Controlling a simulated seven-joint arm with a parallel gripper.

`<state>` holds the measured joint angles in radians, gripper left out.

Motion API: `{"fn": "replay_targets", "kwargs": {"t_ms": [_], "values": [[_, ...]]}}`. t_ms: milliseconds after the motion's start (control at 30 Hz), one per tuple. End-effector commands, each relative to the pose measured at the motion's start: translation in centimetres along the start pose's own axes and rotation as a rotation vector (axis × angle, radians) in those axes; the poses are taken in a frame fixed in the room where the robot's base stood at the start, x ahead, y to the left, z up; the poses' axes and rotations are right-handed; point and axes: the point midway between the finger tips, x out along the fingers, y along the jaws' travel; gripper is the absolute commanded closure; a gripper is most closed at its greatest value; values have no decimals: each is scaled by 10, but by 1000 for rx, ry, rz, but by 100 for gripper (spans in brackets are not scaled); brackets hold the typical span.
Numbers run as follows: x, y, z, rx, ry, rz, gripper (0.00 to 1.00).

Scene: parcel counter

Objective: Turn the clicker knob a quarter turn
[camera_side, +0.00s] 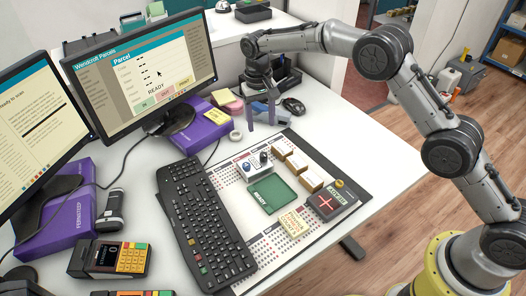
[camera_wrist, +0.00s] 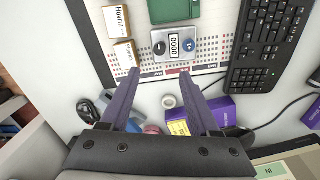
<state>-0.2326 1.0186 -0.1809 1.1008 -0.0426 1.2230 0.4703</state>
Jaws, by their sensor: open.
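The clicker (camera_side: 251,166) is a small silver box on the white desk mat, between the keyboard and the wooden blocks. In the wrist view the clicker (camera_wrist: 172,36) shows a counter reading 0000, a dark knob (camera_wrist: 159,47) on one side and a blue-grey knob (camera_wrist: 187,45) on the other. I cannot tell which of these the task means. My gripper (camera_side: 262,116) is open and empty, pointing down behind the clicker in the side view. In the wrist view the clicker lies just beyond my fingertips (camera_wrist: 159,73), apart from them.
A tape roll (camera_side: 236,136), purple box (camera_side: 198,132) and mouse (camera_side: 293,105) lie near my gripper. A monitor (camera_side: 140,70) stands left. The desk's right side (camera_side: 375,170) is clear.

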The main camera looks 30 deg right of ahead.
Motion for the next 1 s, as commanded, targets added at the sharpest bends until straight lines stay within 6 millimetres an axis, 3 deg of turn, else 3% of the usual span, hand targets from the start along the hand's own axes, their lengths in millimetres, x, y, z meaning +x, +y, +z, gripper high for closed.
{"fn": "replay_targets", "kwargs": {"t_ms": [400,600,800,1000], "values": [[81,1,1,0,-4,4,37],[111,1,1,0,-3,3,37],[125,0,1,0,-1,2,37],[126,0,0,0,0,2,37]]}}
